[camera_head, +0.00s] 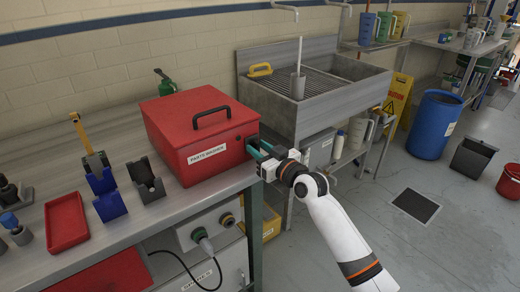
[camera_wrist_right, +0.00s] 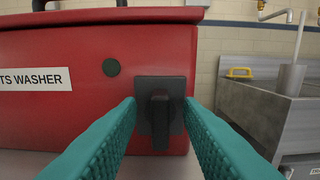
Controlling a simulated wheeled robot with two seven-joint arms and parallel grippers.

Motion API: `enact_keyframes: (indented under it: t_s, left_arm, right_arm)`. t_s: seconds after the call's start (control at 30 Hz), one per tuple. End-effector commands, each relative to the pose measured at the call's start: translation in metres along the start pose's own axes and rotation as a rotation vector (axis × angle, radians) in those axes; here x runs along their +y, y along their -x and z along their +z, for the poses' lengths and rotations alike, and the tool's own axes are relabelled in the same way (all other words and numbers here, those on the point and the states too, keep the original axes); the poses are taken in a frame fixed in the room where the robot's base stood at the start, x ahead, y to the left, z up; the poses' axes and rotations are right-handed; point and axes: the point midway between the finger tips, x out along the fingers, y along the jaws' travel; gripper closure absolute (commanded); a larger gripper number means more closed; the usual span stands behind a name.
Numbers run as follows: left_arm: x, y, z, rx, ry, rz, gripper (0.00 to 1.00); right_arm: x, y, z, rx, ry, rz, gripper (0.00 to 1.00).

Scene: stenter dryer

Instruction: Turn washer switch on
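The red parts washer (camera_head: 197,132) sits on the metal bench, its label on the front and a black handle on its lid. It fills much of the right wrist view (camera_wrist_right: 60,110). Its switch is a dark rotary knob on a square plate (camera_wrist_right: 160,112), with the knob's grip upright. In the head view the gripper largely hides the switch. My left gripper is not in view.
A metal sink (camera_head: 315,90) with a yellow-handled item stands right of the washer. A red tray (camera_head: 67,222), blue and grey holders and a green bottle (camera_head: 165,84) are on the bench. A blue barrel (camera_head: 433,125) stands on the open floor at right.

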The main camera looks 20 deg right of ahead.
Motion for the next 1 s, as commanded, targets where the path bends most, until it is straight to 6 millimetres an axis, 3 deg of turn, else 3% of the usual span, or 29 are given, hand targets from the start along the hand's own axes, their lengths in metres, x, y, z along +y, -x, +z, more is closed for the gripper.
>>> enact_keyframes:
  t_s: [0.27, 0.5, 0.77, 1.0]
  left_arm:
    - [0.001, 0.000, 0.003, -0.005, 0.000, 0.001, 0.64]
    - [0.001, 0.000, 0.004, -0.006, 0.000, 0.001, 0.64]
    - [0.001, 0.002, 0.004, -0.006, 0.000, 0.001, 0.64]
    - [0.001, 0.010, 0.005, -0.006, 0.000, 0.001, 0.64]
  right_arm:
    - [0.000, -0.002, 0.000, 0.001, 0.000, 0.000, 0.67]
    - [0.000, -0.002, 0.000, 0.001, 0.000, 0.000, 0.99]
    - [0.000, -0.002, 0.000, 0.001, -0.030, 0.000, 0.99]
    - [-0.001, -0.002, 0.002, 0.001, -0.155, 0.000, 0.99]
